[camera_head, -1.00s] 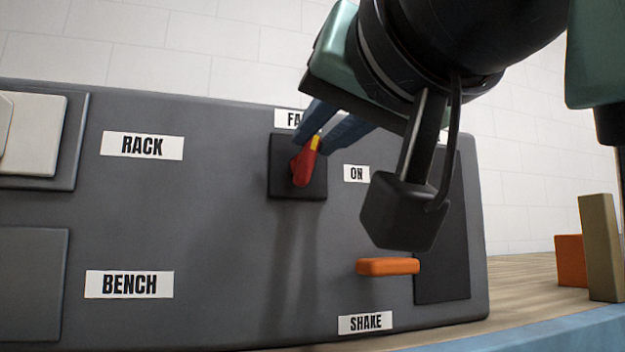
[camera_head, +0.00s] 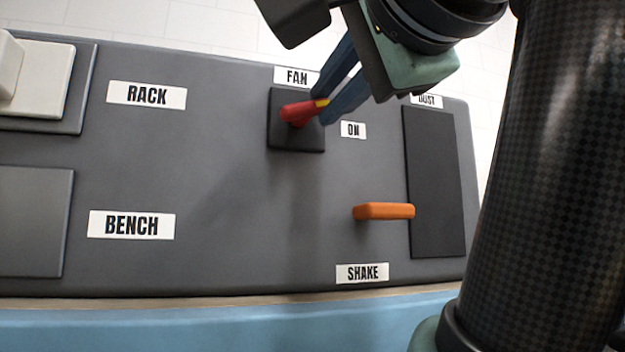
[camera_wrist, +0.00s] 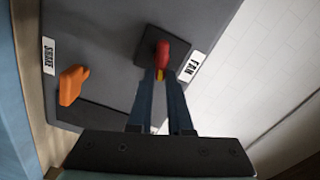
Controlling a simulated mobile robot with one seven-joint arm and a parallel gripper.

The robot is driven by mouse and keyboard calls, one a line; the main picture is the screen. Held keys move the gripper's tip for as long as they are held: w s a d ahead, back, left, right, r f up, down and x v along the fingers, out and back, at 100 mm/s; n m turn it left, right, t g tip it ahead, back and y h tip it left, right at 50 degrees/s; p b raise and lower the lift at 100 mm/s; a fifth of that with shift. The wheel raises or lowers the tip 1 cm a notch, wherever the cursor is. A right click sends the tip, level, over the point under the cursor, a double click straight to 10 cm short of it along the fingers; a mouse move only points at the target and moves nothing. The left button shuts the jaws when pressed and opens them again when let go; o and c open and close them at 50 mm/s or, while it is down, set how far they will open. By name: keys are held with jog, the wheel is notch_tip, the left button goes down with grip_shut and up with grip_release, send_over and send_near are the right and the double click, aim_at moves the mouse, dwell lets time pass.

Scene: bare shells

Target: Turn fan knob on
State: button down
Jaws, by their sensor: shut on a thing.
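The fan knob (camera_head: 296,113) is red with a yellow tip and sits on a black square plate (camera_head: 290,140) under the FAN label (camera_head: 297,76). Its yellow tip points right and slightly up, towards the side of the ON label (camera_head: 352,130). My gripper (camera_head: 322,106) has its blue fingers shut on the knob's tip end, coming from the upper right. In the wrist view the red knob (camera_wrist: 172,48) shows just beyond the fingertips (camera_wrist: 161,76), with the yellow part between them.
The RACK switch (camera_head: 45,80) and a BENCH plate (camera_head: 35,220) are at left. My arm fills the right side.

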jog(key=shift+f+m+b, duration=0.15)
jog(key=shift+m+b, duration=0.2)
jog(key=shift+m, duration=0.6)
jog(key=shift+f+m+b, duration=0.15)
jog(key=shift+m+b, duration=0.15)
jog(key=shift+m, duration=0.65)
jog(key=c, duration=0.8)
grip_release()
jog(key=shift+c, duration=0.2)
jog(key=shift+w, duration=0.1)
